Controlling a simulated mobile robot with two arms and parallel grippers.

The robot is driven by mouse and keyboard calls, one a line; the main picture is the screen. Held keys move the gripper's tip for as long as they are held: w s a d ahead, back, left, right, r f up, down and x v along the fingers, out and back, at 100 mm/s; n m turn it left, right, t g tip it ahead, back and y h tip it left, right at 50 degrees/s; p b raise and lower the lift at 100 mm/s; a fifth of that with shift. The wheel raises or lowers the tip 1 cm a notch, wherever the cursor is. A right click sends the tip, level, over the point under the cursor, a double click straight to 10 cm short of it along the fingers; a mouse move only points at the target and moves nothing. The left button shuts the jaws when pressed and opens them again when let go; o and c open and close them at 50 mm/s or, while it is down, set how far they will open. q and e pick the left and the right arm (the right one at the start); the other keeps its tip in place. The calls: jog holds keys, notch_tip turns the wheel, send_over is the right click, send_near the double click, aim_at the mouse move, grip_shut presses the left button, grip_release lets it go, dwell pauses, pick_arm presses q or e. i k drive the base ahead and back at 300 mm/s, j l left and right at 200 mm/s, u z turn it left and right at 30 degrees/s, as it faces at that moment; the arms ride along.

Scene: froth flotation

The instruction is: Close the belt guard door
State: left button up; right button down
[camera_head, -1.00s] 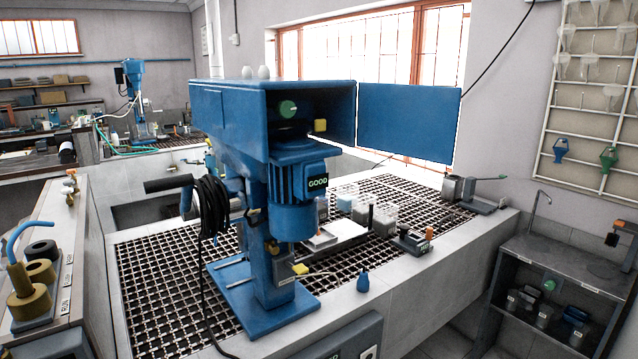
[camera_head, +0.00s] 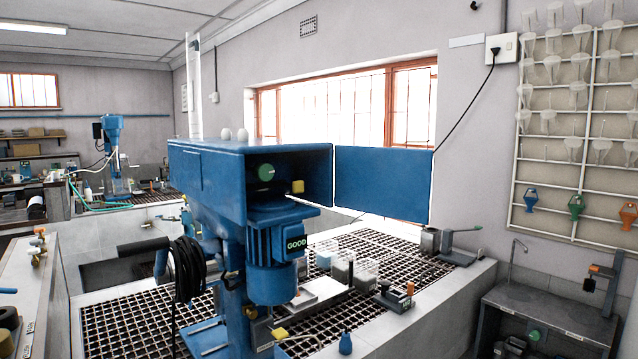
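The blue flotation machine (camera_head: 250,165) stands on the grated bench. Its belt guard housing is open at the end facing me. Inside the opening a green round part (camera_head: 266,172) and a yellow block (camera_head: 297,186) show. The belt guard door (camera_head: 383,184) is a flat blue panel. It stands swung wide open to the right of the housing, in front of the window. Neither of my grippers is in view.
A motor marked GOOD (camera_head: 272,255) hangs below the housing. A coiled black cable (camera_head: 188,270) hangs at the machine's left. The grating (camera_head: 400,262) holds small containers and tools. A rack of funnels (camera_head: 590,130) is on the right wall.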

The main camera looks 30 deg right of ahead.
aim_at(393, 182)
jog(key=l+u, duration=0.35)
jog(key=i+l+u, duration=0.1)
jog(key=l+u, duration=0.55)
jog(key=l, duration=0.5)
jog(key=k+l+u, duration=0.15)
jog(key=l, duration=0.9)
jog(key=k+l+u, duration=0.1)
jog(key=l, duration=0.4)
jog(key=k+l, duration=0.15)
jog(key=l, duration=0.35)
jog(key=u, duration=0.05)
